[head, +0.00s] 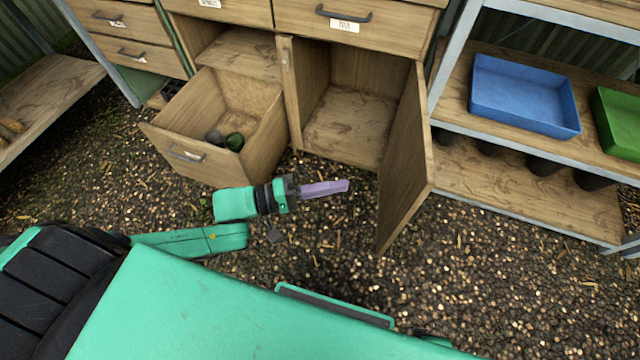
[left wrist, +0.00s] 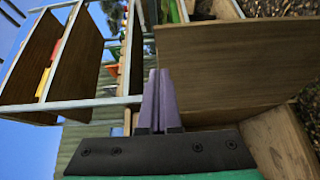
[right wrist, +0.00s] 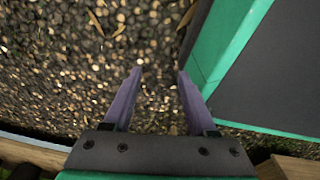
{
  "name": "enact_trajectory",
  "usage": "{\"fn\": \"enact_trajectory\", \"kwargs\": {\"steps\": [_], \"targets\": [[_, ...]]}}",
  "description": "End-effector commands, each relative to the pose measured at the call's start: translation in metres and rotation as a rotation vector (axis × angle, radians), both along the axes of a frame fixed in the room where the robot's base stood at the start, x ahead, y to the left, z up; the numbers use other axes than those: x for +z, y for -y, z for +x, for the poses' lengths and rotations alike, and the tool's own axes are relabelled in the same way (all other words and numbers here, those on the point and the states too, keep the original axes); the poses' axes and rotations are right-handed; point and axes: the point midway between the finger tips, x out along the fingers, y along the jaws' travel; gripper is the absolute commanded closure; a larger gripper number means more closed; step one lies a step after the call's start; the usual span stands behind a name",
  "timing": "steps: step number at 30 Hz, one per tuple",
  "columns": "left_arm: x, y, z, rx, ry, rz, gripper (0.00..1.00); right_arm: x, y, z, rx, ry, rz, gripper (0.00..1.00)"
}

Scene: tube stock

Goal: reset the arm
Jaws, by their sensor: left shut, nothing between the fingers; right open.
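My left gripper (head: 325,188) shows in the head view in front of the wooden cabinet, with its purple fingers pointing right. The fingers are shut together with nothing between them, as the left wrist view (left wrist: 158,100) also shows. It is in front of the open lower compartment and apart from the open door (head: 408,160). My right gripper (right wrist: 158,85) shows only in the right wrist view. Its purple fingers are apart and empty, over pebbly ground and beside my green and dark body.
A pulled-out drawer (head: 188,160) holds dark and green pots (head: 234,141), just behind my left gripper. The door stands open to the right of the gripper. A blue tray (head: 522,95) and a green tray (head: 618,122) sit on the right shelf. Gravel ground (head: 500,270) is clear at the lower right.

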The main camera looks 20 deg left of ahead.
Motion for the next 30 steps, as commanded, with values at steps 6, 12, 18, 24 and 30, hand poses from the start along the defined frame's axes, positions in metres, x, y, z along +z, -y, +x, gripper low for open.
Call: {"fn": "enact_trajectory", "kwargs": {"steps": [6,12,18,24,30], "targets": [[0.001,-0.017,-0.021,0.0,0.0,0.001,1.0,-0.001,0.002,-0.014,0.007,-0.002,0.0,0.43],[0.0,-0.018,-0.021,0.0,0.001,0.0,1.0,-0.002,0.003,-0.015,0.007,-0.002,-0.001,0.43],[-0.017,-0.027,-0.008,0.049,0.051,0.077,1.0,-0.002,0.002,-0.015,0.007,-0.002,-0.001,0.43],[-0.137,-0.108,0.048,0.287,0.241,0.642,1.0,-0.002,0.003,-0.015,0.007,-0.002,-0.001,0.43],[-0.29,-0.2,0.001,0.225,0.141,1.285,1.0,-0.002,0.003,-0.015,0.007,-0.002,-0.001,0.43]]}}
